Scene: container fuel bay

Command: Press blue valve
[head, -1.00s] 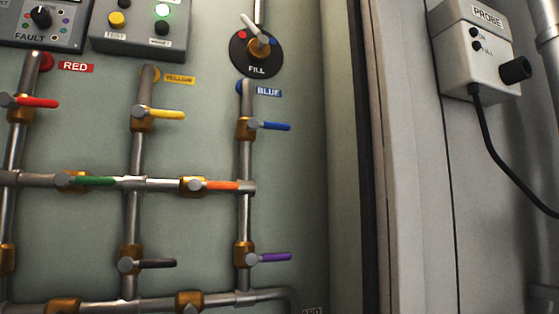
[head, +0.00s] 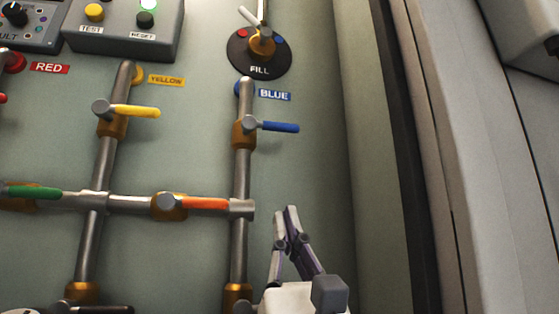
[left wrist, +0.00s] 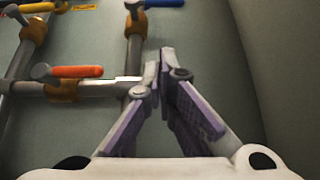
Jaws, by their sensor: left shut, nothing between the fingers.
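The blue valve handle (head: 278,127) points to the right from its brass body (head: 243,132) on the right-hand vertical pipe, under the BLUE label (head: 274,95). In the left wrist view the blue handle (left wrist: 164,3) shows at the top edge. My left gripper (head: 286,212) is below and slightly right of the blue handle, apart from it. Its fingers are shut and empty; they also show in the left wrist view (left wrist: 160,60). My right gripper is not in view.
The orange handle (head: 204,204) lies left of my gripper on the horizontal pipe. Yellow (head: 135,111) and green (head: 34,192) handles are further left. The FILL dial (head: 259,52) is above. Bare panel lies right of the blue handle, up to a dark vertical edge (head: 405,150).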

